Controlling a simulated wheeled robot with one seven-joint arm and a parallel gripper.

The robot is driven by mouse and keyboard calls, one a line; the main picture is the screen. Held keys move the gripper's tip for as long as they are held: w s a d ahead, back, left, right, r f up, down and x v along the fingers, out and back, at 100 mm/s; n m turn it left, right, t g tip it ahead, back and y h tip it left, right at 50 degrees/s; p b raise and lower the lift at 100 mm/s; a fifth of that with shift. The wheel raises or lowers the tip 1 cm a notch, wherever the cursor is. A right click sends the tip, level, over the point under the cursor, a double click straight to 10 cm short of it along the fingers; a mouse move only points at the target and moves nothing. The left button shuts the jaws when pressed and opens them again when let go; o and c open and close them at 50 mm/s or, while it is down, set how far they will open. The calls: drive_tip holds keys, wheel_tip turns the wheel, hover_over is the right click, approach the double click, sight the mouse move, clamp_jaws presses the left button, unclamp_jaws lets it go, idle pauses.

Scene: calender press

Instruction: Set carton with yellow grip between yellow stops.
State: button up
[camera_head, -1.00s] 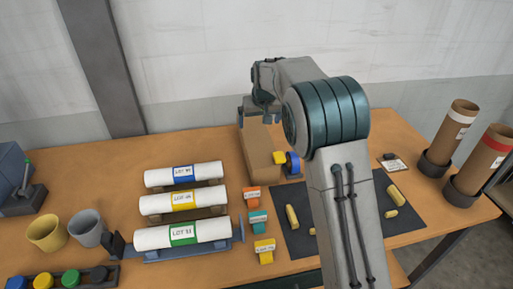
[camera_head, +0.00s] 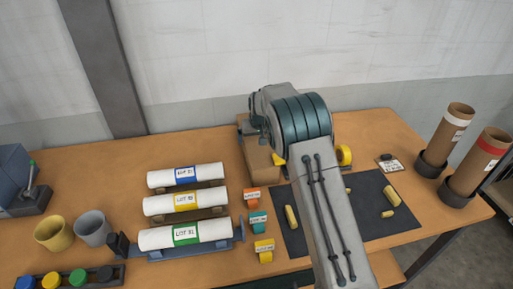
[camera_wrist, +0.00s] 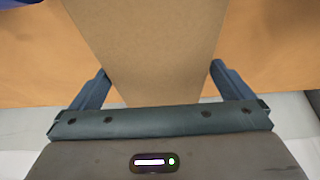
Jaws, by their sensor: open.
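A long brown carton (camera_head: 256,157) lies at the back middle of the table, partly behind my arm. A small yellow piece (camera_head: 278,158) shows at its right side, probably the yellow grip. In the wrist view, the carton (camera_wrist: 155,35) fills the gap between the fingers of my gripper (camera_wrist: 159,68). The jaws are open, one fingertip near each carton edge; contact cannot be told. In the head view the jaws are mostly hidden. On a dark mat (camera_head: 375,230) stand or lie yellow blocks, one at left (camera_head: 291,217) and others at right (camera_head: 391,197), likely the stops.
Left of the mat are three small labelled blocks, orange (camera_head: 252,196), teal (camera_head: 258,221) and yellow (camera_head: 264,250). White lot rolls (camera_head: 185,204) rest on cradles. A yellow ring (camera_head: 343,157) stands right of my arm. Brown tubes (camera_head: 452,135) stand at the right edge.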

drive_tip(key=shift+c, duration=0.3)
drive_tip(key=shift+r, duration=0.1)
drive_tip(key=c, duration=1.2)
